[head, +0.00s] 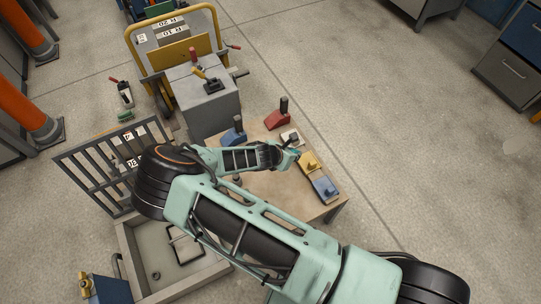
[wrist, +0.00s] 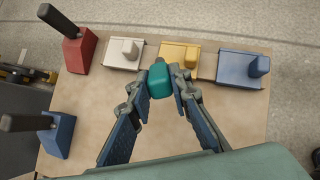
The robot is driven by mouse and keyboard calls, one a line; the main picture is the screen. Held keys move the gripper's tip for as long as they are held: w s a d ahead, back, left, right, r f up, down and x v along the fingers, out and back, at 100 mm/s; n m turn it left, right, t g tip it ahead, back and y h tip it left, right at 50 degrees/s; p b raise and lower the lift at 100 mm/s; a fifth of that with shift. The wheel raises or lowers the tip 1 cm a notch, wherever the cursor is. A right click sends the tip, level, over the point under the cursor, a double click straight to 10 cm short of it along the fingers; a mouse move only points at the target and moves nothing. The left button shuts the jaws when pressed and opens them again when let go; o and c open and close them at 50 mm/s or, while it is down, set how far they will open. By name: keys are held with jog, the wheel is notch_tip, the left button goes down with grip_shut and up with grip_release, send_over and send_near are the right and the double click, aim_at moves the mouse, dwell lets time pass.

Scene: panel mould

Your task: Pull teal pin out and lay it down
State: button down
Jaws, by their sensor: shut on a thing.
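My gripper (wrist: 167,84) is shut on the teal pin (wrist: 160,82), whose rounded block-like top shows between the fingertips in the wrist view. The pin appears in front of the gap between a white block (wrist: 124,53) and a yellow block (wrist: 179,56) on the table. Its lower part is hidden, so I cannot tell whether it is seated in anything or clear of the table. In the head view my gripper (head: 291,150) is over the table, close to the white block (head: 291,138) and the yellow block (head: 310,163).
The wooden table (head: 262,187) also bears a blue block (head: 325,188), a red block with a black handle (head: 278,119) and a blue block with a black handle (head: 234,134). A grey box (head: 208,100) stands behind. Bare tabletop lies at the table's near side.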

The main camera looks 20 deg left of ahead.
jog(key=s+a+f+n+t+y+b, duration=0.1)
jog(key=s+a+f+n+y+b, duration=0.2)
jog(key=a, duration=0.5)
jog(key=shift+n, duration=0.6)
jog(key=f+b, duration=0.3)
jog(key=f, duration=0.2)
jog(key=f+b, duration=0.2)
jog(key=shift+w+d+f+b, duration=0.2)
jog(key=shift+w+b, duration=0.15)
jog(key=c, duration=1.7)
grip_release()
jog(key=shift+r, duration=0.1)
notch_tip(320, 180, up, 10)
jog(key=shift+f, duration=0.1)
